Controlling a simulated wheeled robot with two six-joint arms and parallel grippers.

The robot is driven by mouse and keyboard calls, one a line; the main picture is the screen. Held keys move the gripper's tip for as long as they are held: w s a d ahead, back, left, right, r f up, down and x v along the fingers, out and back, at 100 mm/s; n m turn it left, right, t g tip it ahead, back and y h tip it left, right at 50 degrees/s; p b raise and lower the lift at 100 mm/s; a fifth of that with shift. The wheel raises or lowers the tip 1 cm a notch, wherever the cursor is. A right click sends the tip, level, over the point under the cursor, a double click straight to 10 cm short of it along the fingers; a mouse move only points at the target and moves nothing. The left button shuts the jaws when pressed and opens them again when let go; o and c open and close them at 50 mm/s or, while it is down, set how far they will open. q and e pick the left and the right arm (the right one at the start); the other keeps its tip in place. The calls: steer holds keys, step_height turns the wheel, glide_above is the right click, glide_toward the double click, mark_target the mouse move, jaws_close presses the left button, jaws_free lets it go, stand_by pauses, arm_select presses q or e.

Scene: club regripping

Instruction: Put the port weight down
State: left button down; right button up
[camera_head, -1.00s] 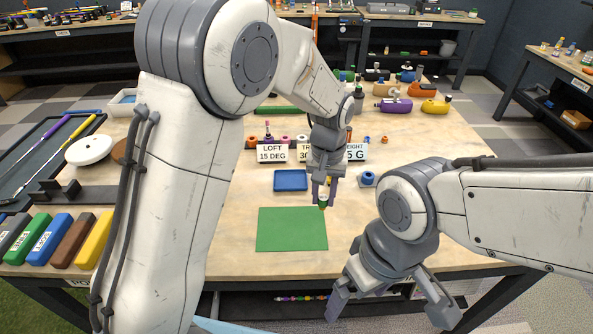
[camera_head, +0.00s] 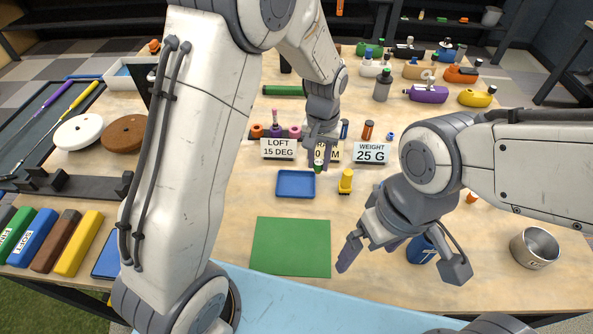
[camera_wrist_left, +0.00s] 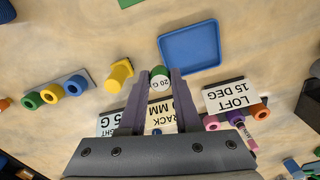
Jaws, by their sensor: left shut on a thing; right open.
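My left gripper (camera_head: 320,152) is shut on a small weight (camera_head: 318,165) with a green end. In the left wrist view the weight (camera_wrist_left: 160,76) shows a white band marked "20 G" between the fingertips. It is in front of the middle sign (camera_head: 333,152) and behind the right edge of the blue tray (camera_head: 296,184). I cannot tell whether it touches the table. A yellow stand-like piece (camera_head: 346,182) is just to its right. My right gripper (camera_head: 403,258) is open and empty, low at the right, with its fingers wide apart.
Signs read "LOFT 15 DEG" (camera_head: 278,149) and "WEIGHT 25 G" (camera_head: 371,153). A green mat (camera_head: 290,246) lies bare in front of the tray. A blue mug (camera_head: 421,250) is behind my right fingers. A metal cup (camera_head: 535,248) stands far right. Coloured bottles crowd the back.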

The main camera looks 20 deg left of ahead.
arm_select(q)
steer(key=a+f, duration=0.2)
steer(key=a, duration=0.1)
steer(key=a+p, duration=0.1)
steer(key=a, duration=0.1)
steer(key=shift+w+f, duration=0.1)
steer(key=shift+f, duration=0.3)
steer(key=shift+a+f, duration=0.45)
step_height(320, 180, down, 3)
steer(key=shift+f+p, duration=0.15)
steer(key=shift+p, duration=0.3)
steer(key=shift+f, duration=0.2)
steer(key=shift+f, duration=0.2)
steer(key=c, duration=0.6)
jaws_free()
steer(key=shift+r, duration=0.1)
